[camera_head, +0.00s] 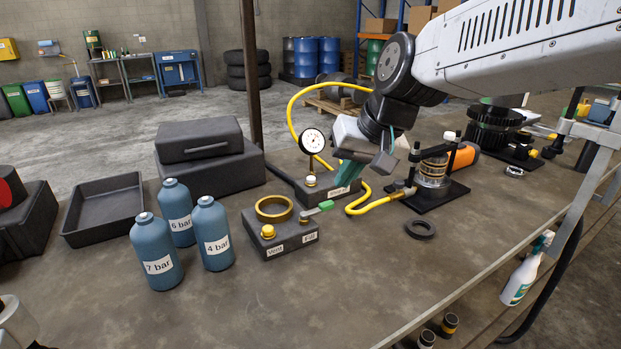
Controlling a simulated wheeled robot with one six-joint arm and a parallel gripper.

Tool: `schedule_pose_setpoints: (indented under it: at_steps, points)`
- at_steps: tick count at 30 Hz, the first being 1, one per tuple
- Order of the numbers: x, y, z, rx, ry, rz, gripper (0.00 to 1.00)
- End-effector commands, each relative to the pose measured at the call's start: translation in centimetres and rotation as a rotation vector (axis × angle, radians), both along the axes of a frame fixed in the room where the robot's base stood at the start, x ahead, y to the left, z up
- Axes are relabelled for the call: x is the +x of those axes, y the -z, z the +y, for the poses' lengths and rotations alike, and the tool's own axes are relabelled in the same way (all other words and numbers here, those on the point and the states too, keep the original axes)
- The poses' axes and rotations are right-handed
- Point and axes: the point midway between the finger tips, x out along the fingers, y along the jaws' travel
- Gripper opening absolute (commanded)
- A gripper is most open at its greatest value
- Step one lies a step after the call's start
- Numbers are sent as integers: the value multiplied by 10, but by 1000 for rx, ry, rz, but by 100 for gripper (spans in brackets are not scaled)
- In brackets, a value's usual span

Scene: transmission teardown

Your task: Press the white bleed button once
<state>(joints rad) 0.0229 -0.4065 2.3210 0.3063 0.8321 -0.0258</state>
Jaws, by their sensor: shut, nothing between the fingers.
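A small white button (311,181) sits on the dark gauge block (318,193), just below the round pressure gauge (312,142); it looks like the bleed button. A white label (340,191) on the block's front is too small to read surely. My gripper (344,182) is shut and empty, with its teal fingers pointing down over the right part of the block. The fingertips are to the right of the white button and look apart from it. The fingers and wrist hide the block's right part.
A station (281,240) with a gold ring, yellow button and green-tipped lever stands in front of the block. Blue bottles (158,252) stand to its left. A yellow hose (374,205) runs to a clamp fixture (433,180) on the right.

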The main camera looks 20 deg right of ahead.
Motion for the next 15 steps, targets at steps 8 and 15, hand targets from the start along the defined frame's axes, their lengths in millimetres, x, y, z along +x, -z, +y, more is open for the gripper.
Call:
schedule_pose_setpoints:
  at_steps: [8,15]
  points:
    - [158,-9,-2,163,216,-205,0]
    - [204,-8,-10,201,302,-270,0]
